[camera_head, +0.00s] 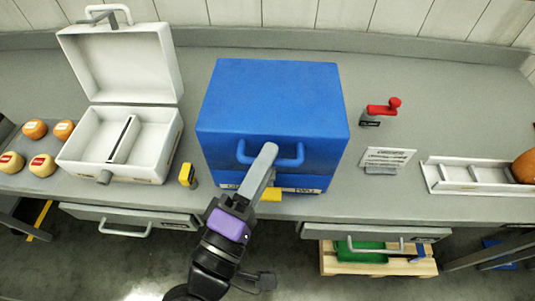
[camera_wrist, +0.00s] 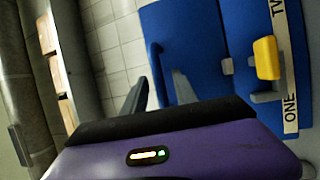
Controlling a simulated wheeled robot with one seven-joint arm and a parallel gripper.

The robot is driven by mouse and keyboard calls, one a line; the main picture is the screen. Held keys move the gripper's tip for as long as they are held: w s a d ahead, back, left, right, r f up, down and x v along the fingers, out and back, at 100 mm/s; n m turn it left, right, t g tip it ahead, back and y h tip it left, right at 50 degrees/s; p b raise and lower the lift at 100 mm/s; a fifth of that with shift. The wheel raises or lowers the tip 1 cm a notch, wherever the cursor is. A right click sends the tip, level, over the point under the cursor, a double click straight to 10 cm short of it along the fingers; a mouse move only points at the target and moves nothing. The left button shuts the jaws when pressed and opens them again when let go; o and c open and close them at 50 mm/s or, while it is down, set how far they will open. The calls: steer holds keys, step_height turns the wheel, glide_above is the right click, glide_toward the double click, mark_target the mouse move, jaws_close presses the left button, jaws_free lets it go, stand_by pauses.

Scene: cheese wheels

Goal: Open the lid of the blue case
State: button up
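The blue case (camera_head: 270,95) stands shut on the counter, its lid down. A blue U-shaped handle (camera_head: 292,161) juts from its front. My gripper (camera_head: 266,158) reaches up to the case front and covers part of the handle. In the wrist view my gripper's two grey fingers (camera_wrist: 158,92) are apart, with the blue handle (camera_wrist: 155,66) showing between them. Whether they touch it is not clear. A yellow latch (camera_wrist: 266,58) sits at the case's lower front, beside a label strip (camera_wrist: 290,112) reading "ONE" and "TW"; the latch is partly hidden in the head view (camera_head: 270,195).
An open white case (camera_head: 150,145) stands left, with cheese wheels (camera_head: 35,129) beyond it. A small yellow block (camera_head: 187,175) lies between the cases. Right are a red-handled thing (camera_head: 384,107), a card (camera_head: 387,158) and a white tray (camera_head: 470,187). Drawers (camera_head: 130,219) lie below the counter.

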steer(key=shift+w+d, duration=0.15)
steer(key=shift+w, duration=0.25)
jaws_close()
stand_by(1.2)
